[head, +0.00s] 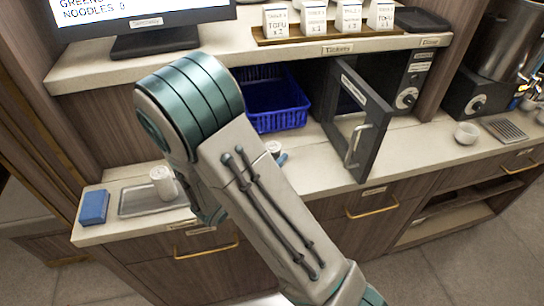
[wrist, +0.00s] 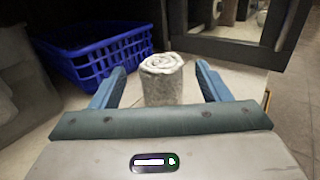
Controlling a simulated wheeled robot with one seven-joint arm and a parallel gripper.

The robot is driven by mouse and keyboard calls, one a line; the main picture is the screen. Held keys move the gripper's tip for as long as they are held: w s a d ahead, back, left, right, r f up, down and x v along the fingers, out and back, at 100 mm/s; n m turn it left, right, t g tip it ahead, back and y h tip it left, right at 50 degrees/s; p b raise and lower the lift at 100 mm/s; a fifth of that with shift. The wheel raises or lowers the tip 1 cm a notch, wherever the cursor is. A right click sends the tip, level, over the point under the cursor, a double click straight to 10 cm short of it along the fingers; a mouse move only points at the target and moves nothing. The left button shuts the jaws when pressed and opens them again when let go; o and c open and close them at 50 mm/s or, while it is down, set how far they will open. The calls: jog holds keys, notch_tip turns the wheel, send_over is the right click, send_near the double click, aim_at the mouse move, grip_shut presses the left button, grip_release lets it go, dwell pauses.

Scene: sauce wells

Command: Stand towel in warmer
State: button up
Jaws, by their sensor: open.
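A rolled pale towel (wrist: 162,80) stands upright on the counter in the wrist view, between the two blue fingers of my open gripper (wrist: 160,88). The fingers are apart from it on both sides. In the head view only the top of this towel (head: 273,147) shows past my arm, and most of my gripper is hidden. A second white rolled towel (head: 163,183) stands on a grey tray (head: 136,201) at the left. The warmer (head: 400,84) is a dark box at the back right, with its framed door (head: 359,120) swung open toward the front. Its inside is mostly hidden.
A blue basket (head: 275,105) stands behind the towel and also shows in the wrist view (wrist: 100,60). A blue block (head: 94,207) lies at the counter's left end. The open door juts over the counter to the right. Labelled tofu boxes (head: 312,20) line the shelf above.

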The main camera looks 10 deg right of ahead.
aim_at(276, 145)
jog(key=p+x, duration=0.1)
jog(key=x, duration=0.3)
jog(key=shift+w+d, duration=0.15)
jog(key=shift+d, duration=0.05)
jog(key=c, duration=1.2)
jog(key=shift+o, duration=0.2)
